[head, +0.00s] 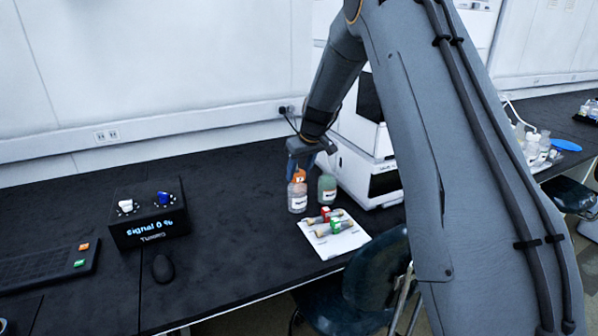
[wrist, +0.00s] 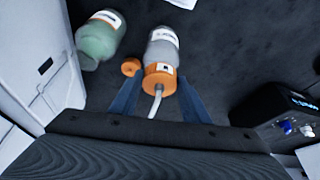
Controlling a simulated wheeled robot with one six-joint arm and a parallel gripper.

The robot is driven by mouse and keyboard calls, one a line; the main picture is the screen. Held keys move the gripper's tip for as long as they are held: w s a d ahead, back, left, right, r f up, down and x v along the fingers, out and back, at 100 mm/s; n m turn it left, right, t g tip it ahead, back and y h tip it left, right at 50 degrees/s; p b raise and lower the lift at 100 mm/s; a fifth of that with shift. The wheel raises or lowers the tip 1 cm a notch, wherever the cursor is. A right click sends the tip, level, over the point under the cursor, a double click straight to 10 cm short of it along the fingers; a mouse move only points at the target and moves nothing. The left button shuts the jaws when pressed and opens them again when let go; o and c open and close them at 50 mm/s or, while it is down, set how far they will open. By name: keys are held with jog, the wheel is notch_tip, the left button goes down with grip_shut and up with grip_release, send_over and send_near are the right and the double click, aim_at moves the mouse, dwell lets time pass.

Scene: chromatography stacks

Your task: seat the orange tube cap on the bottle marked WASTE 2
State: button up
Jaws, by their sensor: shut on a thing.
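The orange tube cap (wrist: 158,80), with a pale tube rising from it, is between the fingers of my gripper (wrist: 158,103), which is shut on it. In the head view my gripper (head: 298,168) points down at the orange cap (head: 299,177). The cap is at the mouth of a clear bottle (wrist: 163,48) with a white label, also seen in the head view (head: 297,198). I cannot tell whether the cap is seated or just above the neck. A green bottle (wrist: 98,38) stands beside it, also in the head view (head: 327,189). The label lettering is too small to read.
A small orange piece (wrist: 131,67) shows beside the left finger. A white tray (head: 343,247) holding tubes with red and green caps lies in front of the bottles. A white instrument (head: 365,178) stands close on the right. A black signal box (head: 150,233) is left; dark bench between is clear.

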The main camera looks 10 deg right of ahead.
jog(key=shift+f, duration=0.4)
jog(key=o, duration=1.6)
jog(key=shift+c, duration=0.2)
jog(key=shift+r, duration=0.15)
jog(key=shift+r+p, duration=1.45)
jog(key=shift+r, duration=1.95)
